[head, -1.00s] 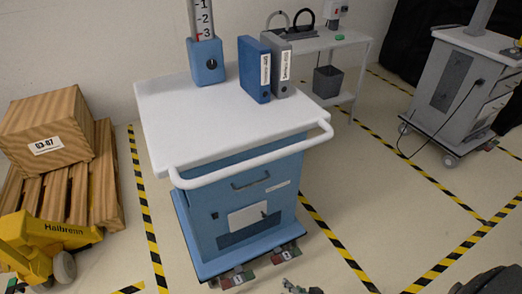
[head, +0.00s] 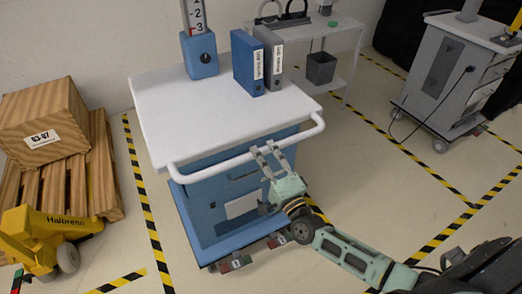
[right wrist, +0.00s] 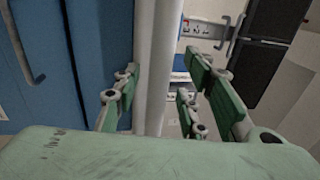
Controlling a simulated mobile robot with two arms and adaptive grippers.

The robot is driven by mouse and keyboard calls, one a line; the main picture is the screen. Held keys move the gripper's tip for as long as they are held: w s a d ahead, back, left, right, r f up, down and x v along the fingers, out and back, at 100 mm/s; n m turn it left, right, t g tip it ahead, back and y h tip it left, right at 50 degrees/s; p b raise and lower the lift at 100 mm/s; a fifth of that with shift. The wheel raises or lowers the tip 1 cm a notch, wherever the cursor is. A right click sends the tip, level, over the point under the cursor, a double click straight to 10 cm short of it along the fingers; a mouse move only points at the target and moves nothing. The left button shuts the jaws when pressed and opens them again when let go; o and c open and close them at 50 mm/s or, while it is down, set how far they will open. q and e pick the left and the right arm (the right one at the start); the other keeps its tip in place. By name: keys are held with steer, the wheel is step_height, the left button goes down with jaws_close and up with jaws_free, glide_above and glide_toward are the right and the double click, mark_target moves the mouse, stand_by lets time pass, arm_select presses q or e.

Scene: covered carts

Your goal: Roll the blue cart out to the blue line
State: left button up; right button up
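The blue cart (head: 225,215) has a white top (head: 165,110) and a white push handle (head: 215,170) along its front. It stands between yellow-black floor lines. My right gripper (head: 265,148) is at the right part of the handle, fingers pointing up and away. In the right wrist view the white handle bar (right wrist: 157,65) stands between my open fingers (right wrist: 168,95), nearer the left one; contact is unclear. My left gripper is out of view. No blue line shows.
A blue box with a scale (head: 200,57) and two binders (head: 248,62) stand on the cart. A pallet with a crate (head: 40,120) and a yellow pallet jack (head: 40,235) are left. A grey cart (head: 435,85) and a white table (head: 345,45) stand behind. Floor at front is clear.

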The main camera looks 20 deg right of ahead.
steer(key=shift+x, duration=1)
steer(key=shift+c, duration=0.3)
jaws_close()
